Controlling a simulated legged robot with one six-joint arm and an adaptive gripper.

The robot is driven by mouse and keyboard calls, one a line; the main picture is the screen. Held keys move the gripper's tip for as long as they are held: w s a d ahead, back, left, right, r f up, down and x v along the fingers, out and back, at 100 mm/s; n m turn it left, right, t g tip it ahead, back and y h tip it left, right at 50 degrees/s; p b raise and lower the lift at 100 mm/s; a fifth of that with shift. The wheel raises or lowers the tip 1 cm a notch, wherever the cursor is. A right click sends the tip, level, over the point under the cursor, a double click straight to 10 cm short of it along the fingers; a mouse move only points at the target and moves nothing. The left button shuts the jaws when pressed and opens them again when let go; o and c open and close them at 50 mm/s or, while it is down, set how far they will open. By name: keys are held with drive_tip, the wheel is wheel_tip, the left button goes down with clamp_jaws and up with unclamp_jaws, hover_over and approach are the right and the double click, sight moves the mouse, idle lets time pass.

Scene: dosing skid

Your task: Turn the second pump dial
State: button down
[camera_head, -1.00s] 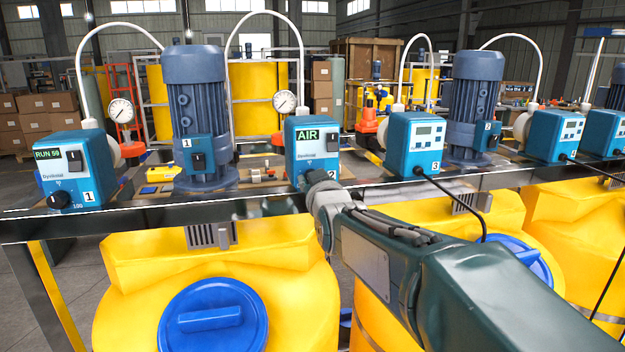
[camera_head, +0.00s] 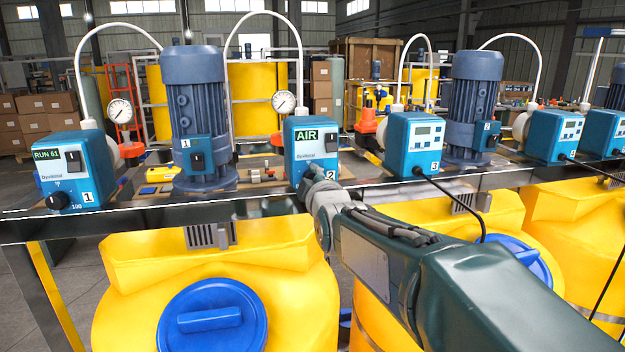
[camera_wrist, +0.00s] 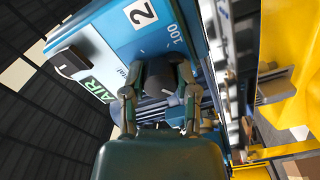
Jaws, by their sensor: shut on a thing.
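The second pump (camera_head: 311,145) is a blue box with a green AIR display and a label 2, between the first motor and pump 3. It also shows, tilted, in the wrist view (camera_wrist: 118,42). Its dark dial (camera_wrist: 160,84) is at the lower front, near a printed 100. My gripper (camera_wrist: 157,92) is shut on the dial, with one finger on each side of it. In the head view my gripper (camera_head: 312,180) reaches the pump's lower front and hides the dial there.
Pump 1 (camera_head: 75,165), reading RUN 61, stands at the left. Pump 3 (camera_head: 412,145) stands close to the right, with a black cable hanging forward. The steel rail (camera_head: 150,215) runs below the pumps, above yellow tanks with blue lids (camera_head: 212,320).

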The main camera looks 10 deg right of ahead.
drive_tip(key=shift+f+n, duration=0.15)
drive_tip(key=shift+n, duration=1.05)
drive_tip(key=c, duration=0.5)
unclamp_jaws()
drive_tip(key=shift+a, duration=0.1)
drive_tip(key=shift+c, duration=0.2)
drive_tip(key=shift+o, duration=0.8)
drive_tip(key=shift+a, duration=0.1)
drive_tip(key=s, duration=1.2)
